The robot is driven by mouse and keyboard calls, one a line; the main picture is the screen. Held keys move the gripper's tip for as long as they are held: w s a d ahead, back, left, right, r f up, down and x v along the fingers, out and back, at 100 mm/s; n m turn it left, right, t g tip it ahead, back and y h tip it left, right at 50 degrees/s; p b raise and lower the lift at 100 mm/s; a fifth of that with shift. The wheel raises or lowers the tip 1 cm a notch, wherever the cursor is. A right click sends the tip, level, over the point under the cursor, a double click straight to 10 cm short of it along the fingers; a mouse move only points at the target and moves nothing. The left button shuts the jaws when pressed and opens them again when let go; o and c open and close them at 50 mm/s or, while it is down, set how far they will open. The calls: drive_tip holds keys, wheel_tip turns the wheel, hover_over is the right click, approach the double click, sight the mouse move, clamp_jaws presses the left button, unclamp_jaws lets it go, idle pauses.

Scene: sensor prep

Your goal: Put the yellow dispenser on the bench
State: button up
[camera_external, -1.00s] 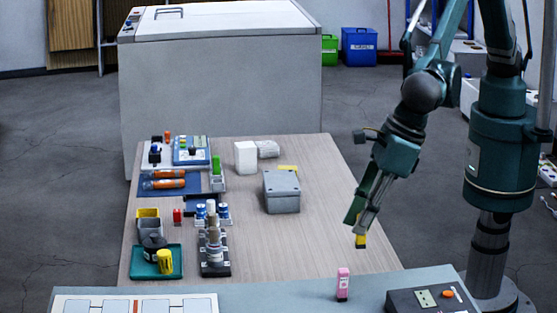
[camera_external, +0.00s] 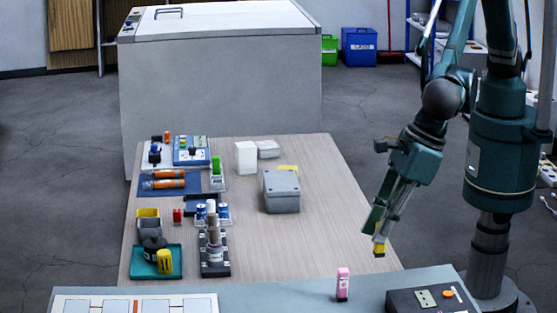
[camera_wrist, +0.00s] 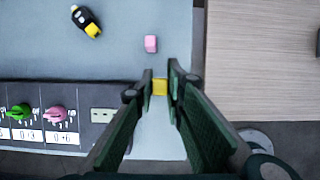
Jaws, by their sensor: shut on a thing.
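My gripper (camera_external: 378,240) is shut on the yellow dispenser (camera_external: 379,250), which shows as a small yellow block at the fingertips. In the wrist view the yellow dispenser (camera_wrist: 160,87) sits between the two dark green fingers of my gripper (camera_wrist: 160,80); most of its body is hidden. The blue-grey bench (camera_external: 270,290) runs along the front, and it fills the upper left of the wrist view (camera_wrist: 200,50). In the outside view my gripper is above the right front of the scene, near the bench's back edge. I cannot tell its exact height.
A pink dispenser (camera_external: 342,285) stands on the bench, close to my gripper. A dark control box (camera_external: 430,300) lies to its right. A black and yellow item (camera_wrist: 86,22) lies farther off. The wooden table (camera_external: 300,245) behind holds a grey box (camera_external: 281,192) and a green tray (camera_external: 140,272).

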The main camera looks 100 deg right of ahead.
sight(378, 252)
drive_tip(key=shift+f+b, duration=0.3)
drive_tip(key=shift+f, duration=2.35)
drive_tip(key=shift+f, duration=0.1)
drive_tip(key=shift+f, duration=1.8)
drive_tip(key=shift+f+b, duration=0.1)
drive_tip(key=shift+b, duration=0.2)
drive_tip(key=o, duration=0.8)
drive_tip(key=shift+o, duration=0.4)
drive_tip(key=p+v, duration=0.1)
drive_tip(key=v, duration=1.1)
